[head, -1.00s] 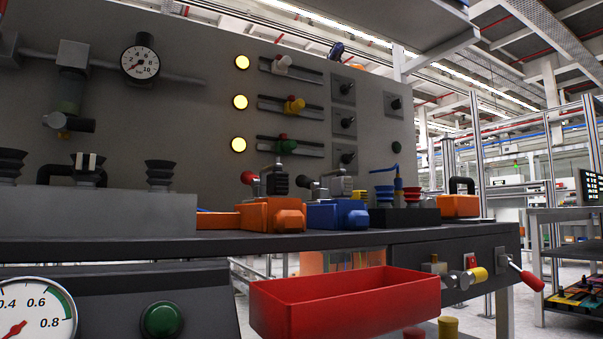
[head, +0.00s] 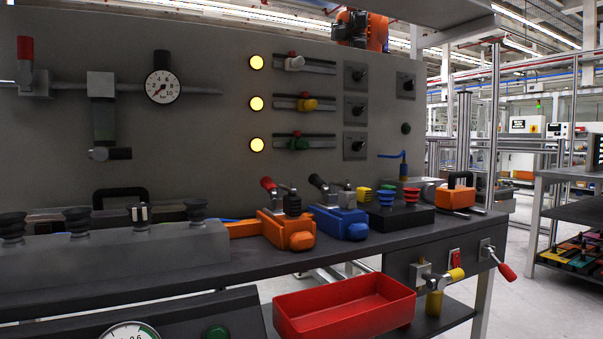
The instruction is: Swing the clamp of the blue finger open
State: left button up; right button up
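In the head view the blue finger (head: 342,226) lies on the dark bench, just right of the orange finger (head: 292,235). A toggle clamp with a black-tipped lever (head: 318,182) sits on the blue finger, and its lever slants up to the left. A pale grey block (head: 347,200) is at the clamp. I cannot tell whether the clamp presses on it. The orange finger carries a similar clamp with a red-tipped lever (head: 268,183) and a black block (head: 292,204). Neither of my grippers shows.
A black tray (head: 395,217) with suction cups stands right of the blue finger, then an orange case with a black handle (head: 456,197). A red bin (head: 345,308) hangs below the bench front. A grey block with black cups (head: 120,259) fills the bench's left.

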aim_at(314, 180)
jog(key=i+l+u, duration=0.25)
jog(key=l+u, duration=0.15)
jog(key=i+l+u, duration=0.15)
jog(key=l+u, duration=0.2)
jog(key=l, duration=0.2)
jog(key=i+l+u, duration=0.1)
jog(key=l+u, duration=0.3)
jog(key=l, duration=0.15)
jog(key=l+u, duration=0.35)
jog(key=l, duration=0.2)
